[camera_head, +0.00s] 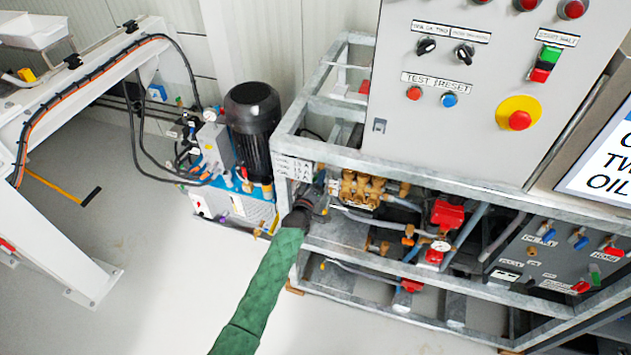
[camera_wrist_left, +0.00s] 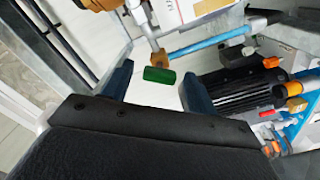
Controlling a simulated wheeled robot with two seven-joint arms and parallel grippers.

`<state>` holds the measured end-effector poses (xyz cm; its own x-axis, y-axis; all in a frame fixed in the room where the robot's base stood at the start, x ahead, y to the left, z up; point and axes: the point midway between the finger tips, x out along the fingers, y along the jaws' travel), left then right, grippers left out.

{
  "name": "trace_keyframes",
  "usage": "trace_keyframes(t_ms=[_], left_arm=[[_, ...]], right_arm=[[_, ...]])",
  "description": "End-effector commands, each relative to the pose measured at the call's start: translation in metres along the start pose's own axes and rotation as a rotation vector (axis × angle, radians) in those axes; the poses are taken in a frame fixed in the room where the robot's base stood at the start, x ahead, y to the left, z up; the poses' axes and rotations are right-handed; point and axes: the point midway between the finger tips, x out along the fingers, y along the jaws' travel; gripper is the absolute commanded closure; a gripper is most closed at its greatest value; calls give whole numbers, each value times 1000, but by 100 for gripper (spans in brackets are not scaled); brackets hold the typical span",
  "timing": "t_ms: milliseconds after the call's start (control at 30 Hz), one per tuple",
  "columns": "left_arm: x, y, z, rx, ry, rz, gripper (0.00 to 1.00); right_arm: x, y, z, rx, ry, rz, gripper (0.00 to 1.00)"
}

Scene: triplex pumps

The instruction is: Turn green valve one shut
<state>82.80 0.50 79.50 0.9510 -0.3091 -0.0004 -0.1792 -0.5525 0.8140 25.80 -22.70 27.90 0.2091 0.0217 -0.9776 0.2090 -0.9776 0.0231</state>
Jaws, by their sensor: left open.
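A green valve handle (camera_wrist_left: 160,75) shows in the left wrist view, on a brass fitting joined to a blue pipe (camera_wrist_left: 212,40). My left gripper (camera_wrist_left: 157,84) is open, its two blue fingers apart on either side of the handle as seen from the wrist. I cannot tell whether the fingers touch it. In the head view my left gripper (camera_head: 320,192) reaches into the left end of the metal frame, beside the brass pump fittings (camera_head: 362,188). The green handle there is hidden by the gripper and frame. My right gripper is not in view.
A grey control cabinet (camera_head: 465,90) stands above the galvanized frame (camera_head: 290,135). A black motor (camera_head: 253,115) on a blue hydraulic unit stands left of the frame. A valve panel (camera_head: 540,262) is at the right.

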Motion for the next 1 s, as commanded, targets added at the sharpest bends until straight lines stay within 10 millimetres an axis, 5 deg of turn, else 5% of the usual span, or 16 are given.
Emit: trace_keyframes(t_ms=[133,600,1000], left_arm=[[-14,-3,2,0,-1,-1,42],[-70,-2,2,0,0,-1,42],[-76,-1,1,0,-1,-1,42]], right_arm=[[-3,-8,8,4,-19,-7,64],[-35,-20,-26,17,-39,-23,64],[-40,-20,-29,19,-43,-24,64]])
